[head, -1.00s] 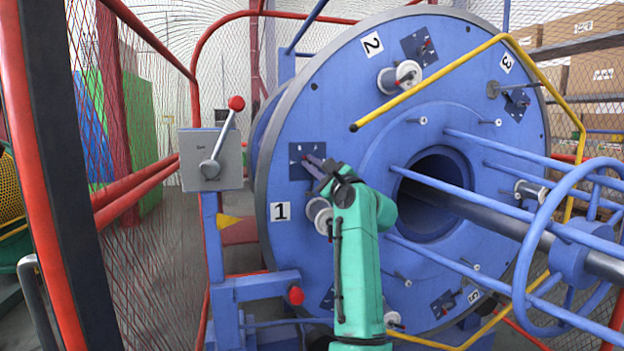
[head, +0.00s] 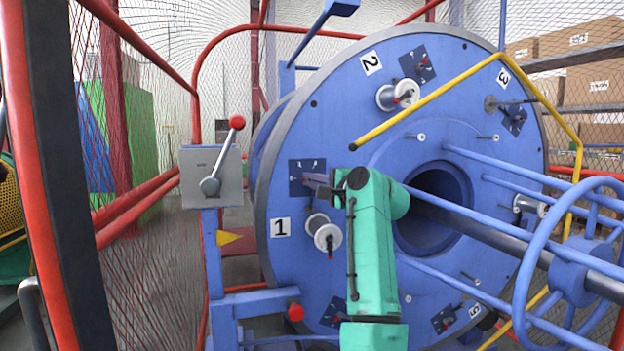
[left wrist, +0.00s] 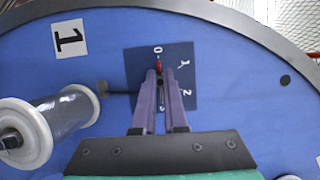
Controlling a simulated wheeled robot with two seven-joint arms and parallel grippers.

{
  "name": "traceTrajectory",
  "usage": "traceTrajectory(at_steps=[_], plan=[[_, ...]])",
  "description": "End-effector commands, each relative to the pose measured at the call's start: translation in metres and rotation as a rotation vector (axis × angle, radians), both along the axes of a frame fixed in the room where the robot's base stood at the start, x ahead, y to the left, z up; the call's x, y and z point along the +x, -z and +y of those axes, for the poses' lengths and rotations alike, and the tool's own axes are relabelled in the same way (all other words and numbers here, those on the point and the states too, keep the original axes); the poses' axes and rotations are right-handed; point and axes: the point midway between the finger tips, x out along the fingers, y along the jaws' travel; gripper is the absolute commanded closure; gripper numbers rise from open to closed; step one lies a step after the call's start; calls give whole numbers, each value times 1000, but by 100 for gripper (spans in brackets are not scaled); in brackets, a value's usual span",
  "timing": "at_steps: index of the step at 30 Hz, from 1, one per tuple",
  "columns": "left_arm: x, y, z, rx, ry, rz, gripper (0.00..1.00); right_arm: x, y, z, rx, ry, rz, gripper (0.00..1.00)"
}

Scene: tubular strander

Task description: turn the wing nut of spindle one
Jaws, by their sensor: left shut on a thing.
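The wing nut of spindle one sits on a dark blue plate (head: 295,188) on the big blue disc, above and right of the "1" label (head: 280,228). In the left wrist view the plate (left wrist: 187,58) bears the marks 0, 1 and 2. The wing nut's red tip (left wrist: 158,65) shows between my fingers, pointing near the 0. My left gripper (head: 308,178) is shut on the wing nut, its purple fingers (left wrist: 158,78) reaching onto the plate. They hide most of the nut. The spool of spindle one (head: 324,236) is below the plate; it also shows in the left wrist view (left wrist: 50,125). My right gripper is out of view.
A grey lever box (head: 211,178) with a red knob stands left of the disc. A bent yellow rail (head: 430,97) crosses in front of the disc's upper part. Blue rods (head: 490,212) and a blue hoop (head: 522,270) stand out at the right. A mesh fence is at the left.

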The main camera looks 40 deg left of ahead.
Motion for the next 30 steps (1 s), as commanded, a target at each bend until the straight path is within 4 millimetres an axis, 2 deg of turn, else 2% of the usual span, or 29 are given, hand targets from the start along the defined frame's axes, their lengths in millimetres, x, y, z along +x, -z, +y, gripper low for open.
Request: traceTrajectory(at_steps=[16, 18, 19, 30], plan=[[0, 1, 0, -19, 2, -26, 100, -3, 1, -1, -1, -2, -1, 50], [0, 1, 0, -19, 2, -26, 71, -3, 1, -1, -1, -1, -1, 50], [0, 1, 0, -19, 2, -26, 60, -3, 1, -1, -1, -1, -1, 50], [0, 0, -3, -16, 2, -24, 60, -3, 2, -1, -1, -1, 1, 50]])
